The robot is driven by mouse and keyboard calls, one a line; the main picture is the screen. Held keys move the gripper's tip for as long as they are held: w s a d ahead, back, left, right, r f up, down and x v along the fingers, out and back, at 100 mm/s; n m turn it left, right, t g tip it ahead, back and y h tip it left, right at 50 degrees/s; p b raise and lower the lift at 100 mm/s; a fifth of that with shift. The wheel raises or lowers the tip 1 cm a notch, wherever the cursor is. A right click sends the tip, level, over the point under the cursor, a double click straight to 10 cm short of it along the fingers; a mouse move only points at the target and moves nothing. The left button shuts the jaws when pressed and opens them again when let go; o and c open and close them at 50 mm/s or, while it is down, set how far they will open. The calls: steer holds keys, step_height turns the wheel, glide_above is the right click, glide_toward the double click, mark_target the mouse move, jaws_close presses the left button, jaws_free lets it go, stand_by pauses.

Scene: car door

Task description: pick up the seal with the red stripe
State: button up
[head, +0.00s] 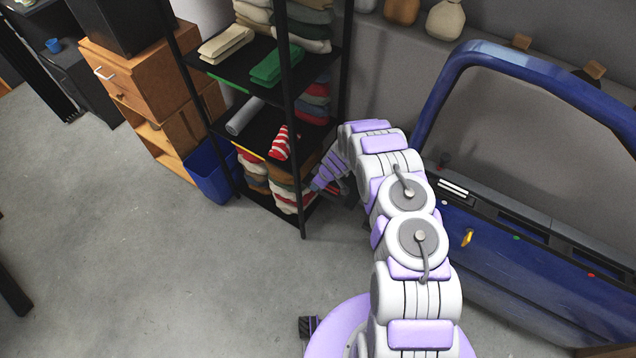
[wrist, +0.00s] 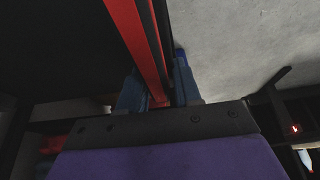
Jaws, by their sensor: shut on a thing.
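The seal with the red stripe (wrist: 136,38) shows in the wrist view as a long dark strip with a bright red band along it. It runs from the top edge down between my fingers. My gripper (wrist: 158,92) has a blue finger on each side of the seal and is shut on it. In the head view my arm reaches to the lower part of the black shelf rack (head: 287,100). There my fingertips and the seal cannot be made out clearly.
The rack holds folded cloths (head: 277,65) and a red-striped cloth (head: 280,143). Thin green (head: 228,82) and yellow (head: 249,151) strips lie along shelf edges. A blue bin (head: 209,170) stands left, a blue car door (head: 520,265) right. Grey floor (head: 130,260) is clear in front.

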mark_target(333, 188)
steer(key=o, duration=1.2)
steer(key=shift+c, duration=0.2)
steer(key=p+v, duration=0.2)
steer(key=v, duration=1.5)
steer(key=shift+p, duration=0.3)
steer(key=shift+r, duration=0.1)
steer(key=shift+c, duration=0.2)
